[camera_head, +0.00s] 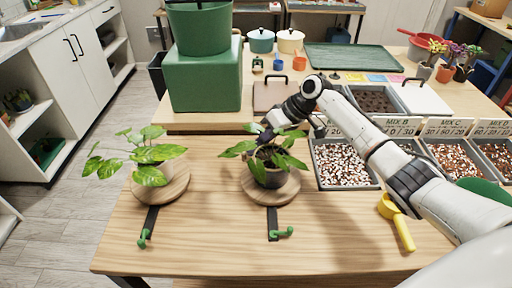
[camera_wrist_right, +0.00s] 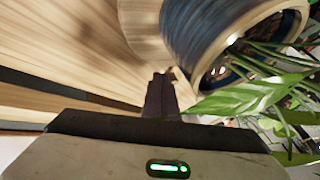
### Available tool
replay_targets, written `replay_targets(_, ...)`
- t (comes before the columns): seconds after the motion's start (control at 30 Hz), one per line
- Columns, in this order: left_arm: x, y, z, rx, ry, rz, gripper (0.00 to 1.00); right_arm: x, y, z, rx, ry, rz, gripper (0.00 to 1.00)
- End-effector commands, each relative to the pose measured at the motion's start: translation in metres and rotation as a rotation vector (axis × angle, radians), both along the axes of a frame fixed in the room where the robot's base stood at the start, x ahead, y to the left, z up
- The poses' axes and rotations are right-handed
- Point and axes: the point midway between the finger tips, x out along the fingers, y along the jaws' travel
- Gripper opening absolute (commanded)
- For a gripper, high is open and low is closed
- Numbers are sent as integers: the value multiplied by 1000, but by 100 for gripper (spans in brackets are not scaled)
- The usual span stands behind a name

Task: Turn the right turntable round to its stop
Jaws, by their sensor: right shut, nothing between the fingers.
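The right turntable (camera_head: 250,189) is a round wooden disc on the wooden table, with a dark pot (camera_head: 272,174) and a leafy plant (camera_head: 290,161) on it. A black strip (camera_head: 272,219) with a green hook-shaped piece (camera_head: 283,233) runs out from its front. My right gripper (camera_head: 268,135) reaches in behind this plant, partly hidden by leaves. In the right wrist view its fingers (camera_wrist_right: 162,90) are shut and empty, close to the turntable's edge (camera_wrist_right: 143,35) and the pot (camera_wrist_right: 200,35); I cannot tell whether they touch. My left gripper is not in view.
A left turntable (camera_head: 178,187) carries another potted plant (camera_head: 150,172), with its own black strip and green hook. Trays of mix (camera_head: 345,165) stand to the right, a yellow scoop (camera_head: 400,225) near my right arm. A green block (camera_head: 203,82) stands behind. The front table is mostly clear.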

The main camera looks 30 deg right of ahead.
Motion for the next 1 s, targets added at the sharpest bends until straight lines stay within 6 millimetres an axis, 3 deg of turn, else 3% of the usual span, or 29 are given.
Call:
replay_targets(0.23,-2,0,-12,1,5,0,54,2,-49,-1,0,-1,-18,0)
replay_targets(0.5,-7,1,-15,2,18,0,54,-17,-79,53,-1,-4,-13,0)
replay_targets(0.7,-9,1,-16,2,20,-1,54,-25,-93,75,-1,-3,-12,0)
replay_targets(1.0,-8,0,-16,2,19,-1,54,-27,-96,82,0,-1,-12,0)
